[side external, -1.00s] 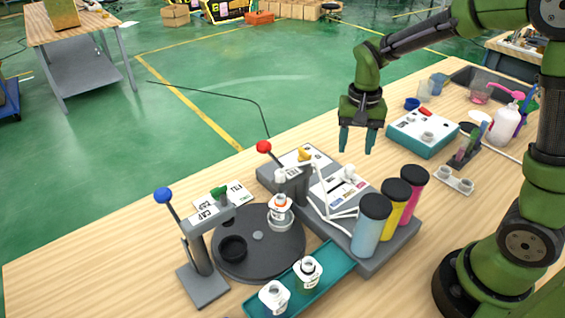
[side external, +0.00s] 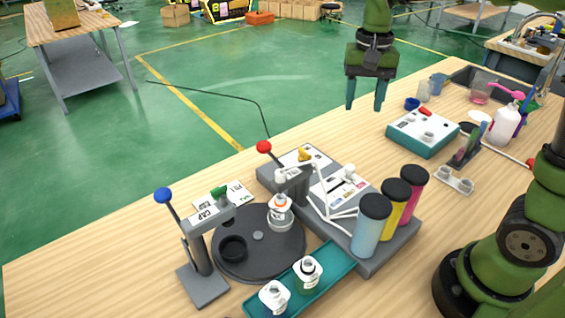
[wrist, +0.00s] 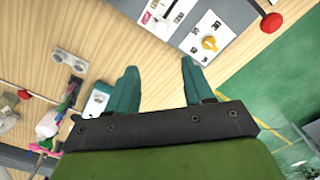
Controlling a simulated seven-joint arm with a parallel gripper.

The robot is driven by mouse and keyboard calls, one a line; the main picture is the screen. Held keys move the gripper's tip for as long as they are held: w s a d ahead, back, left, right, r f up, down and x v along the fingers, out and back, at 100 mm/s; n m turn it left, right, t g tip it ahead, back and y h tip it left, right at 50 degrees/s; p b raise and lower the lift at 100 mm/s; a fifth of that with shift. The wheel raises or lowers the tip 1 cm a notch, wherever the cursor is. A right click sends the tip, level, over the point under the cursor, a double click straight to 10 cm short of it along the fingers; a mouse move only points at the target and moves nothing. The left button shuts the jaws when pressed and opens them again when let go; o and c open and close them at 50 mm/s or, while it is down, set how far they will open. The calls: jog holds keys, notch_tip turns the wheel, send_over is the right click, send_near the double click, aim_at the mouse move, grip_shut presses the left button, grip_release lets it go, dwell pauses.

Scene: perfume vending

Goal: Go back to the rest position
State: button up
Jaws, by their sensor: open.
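My gripper (side external: 365,93) is open and empty, raised above the back edge of the table in the side external view, fingers pointing down. In the wrist view its two teal fingers (wrist: 160,85) stand apart with nothing between them. The perfume station with its blue, yellow and magenta cylinders (side external: 395,207) is below and nearer the camera.
A red-knobbed lever (side external: 264,147) and a blue-knobbed lever (side external: 162,195) rise from the station. A white and teal box (side external: 422,134) sits on the table to the right. Bottles and cups (side external: 505,122) crowd the far right. The space around my gripper is clear.

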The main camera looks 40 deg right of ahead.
jog(key=s+a+n+t+y, duration=0.1)
jog(key=s+a+n+t, duration=0.1)
jog(key=s, duration=0.4)
jog(key=s+a+n+t+y, duration=0.1)
jog(key=s+a+n+t, duration=0.2)
jog(key=s+t, duration=0.2)
jog(key=shift+s+a+r, duration=0.4)
jog(key=shift+s, duration=0.6)
